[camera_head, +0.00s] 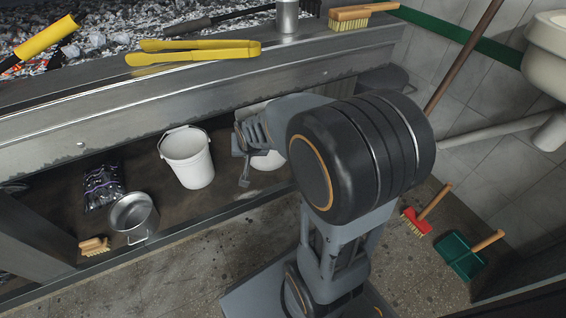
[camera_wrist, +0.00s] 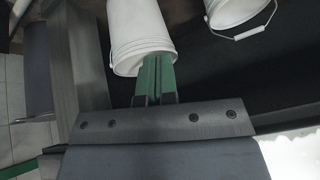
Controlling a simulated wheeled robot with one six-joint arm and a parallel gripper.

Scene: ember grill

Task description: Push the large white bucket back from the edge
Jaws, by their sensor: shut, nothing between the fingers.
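Two white buckets stand on the low shelf under the grill. One bucket (camera_head: 187,160) is in plain view with its wire handle up; it also shows at the upper right of the wrist view (camera_wrist: 232,10). The other white bucket (camera_head: 268,161) is mostly hidden behind my arm; in the wrist view this bucket (camera_wrist: 138,28) is directly ahead of the fingers. Which is larger is hard to tell. My gripper (camera_head: 245,168) is shut and empty; its green fingertips (camera_wrist: 157,62) overlap the ribbed rim end of the second bucket in the wrist view. Contact is unclear.
A metal pot (camera_head: 133,216), a dark bag (camera_head: 102,187) and a brush (camera_head: 94,246) are on the shelf's left. A grey post (camera_wrist: 80,70) stands close beside the fingers in the wrist view. Yellow tongs (camera_head: 195,51) lie on the grill ledge above.

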